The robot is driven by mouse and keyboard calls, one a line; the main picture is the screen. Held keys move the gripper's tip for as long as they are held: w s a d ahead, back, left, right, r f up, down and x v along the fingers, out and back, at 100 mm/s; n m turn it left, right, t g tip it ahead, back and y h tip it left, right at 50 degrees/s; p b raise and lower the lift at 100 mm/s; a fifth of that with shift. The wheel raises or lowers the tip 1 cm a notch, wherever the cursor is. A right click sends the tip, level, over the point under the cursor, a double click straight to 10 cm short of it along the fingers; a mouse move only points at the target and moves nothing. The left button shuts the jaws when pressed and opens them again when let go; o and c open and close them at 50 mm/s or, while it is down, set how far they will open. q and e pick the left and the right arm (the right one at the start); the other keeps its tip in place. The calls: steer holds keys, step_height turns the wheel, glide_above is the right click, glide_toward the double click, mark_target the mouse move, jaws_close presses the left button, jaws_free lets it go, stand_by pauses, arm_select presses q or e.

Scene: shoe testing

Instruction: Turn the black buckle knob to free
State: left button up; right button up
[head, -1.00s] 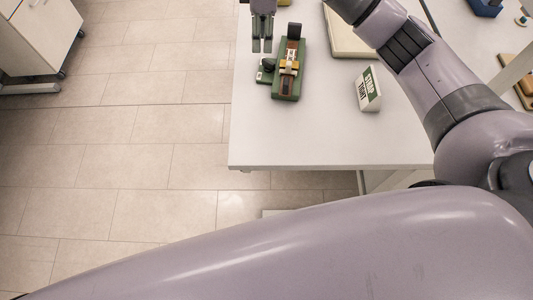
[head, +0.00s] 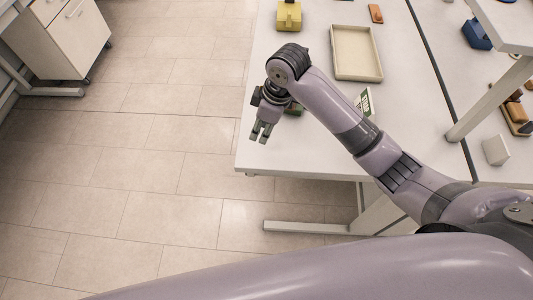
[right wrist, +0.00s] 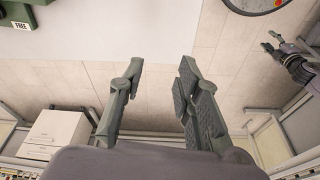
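The green strap fixture (head: 296,109) is mostly hidden behind my right wrist in the head view. Only a small green part shows. In the right wrist view, the fixture's green base (right wrist: 52,18) is cut off at the upper left, with a white "FREE" label (right wrist: 20,26) on it. I cannot make out the black buckle knob. My right gripper (head: 262,132) is above the table's near left corner, in front of the fixture. It is open and empty, with its fingers apart in the right wrist view (right wrist: 161,66). My left gripper (right wrist: 268,40) shows small there at the right, with its fingertips apart.
The white table (head: 300,155) ends just left of and below my right gripper, with open floor beyond. A "STRAP TIGHT" sign (head: 365,101) is partly hidden by my right arm. A beige tray (head: 357,75) and a yellow block (head: 289,16) are farther back.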

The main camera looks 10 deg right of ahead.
steer(key=shift+m, duration=0.7)
steer(key=s+f, duration=0.3)
steer(key=shift+s+a, duration=0.2)
steer(key=shift+a, duration=0.05)
steer(key=shift+s+d+f+m+t+y, duration=0.1)
steer(key=shift+s+f+m+t+y, duration=0.25)
steer(key=shift+s+f, duration=0.3)
steer(key=shift+r, duration=0.1)
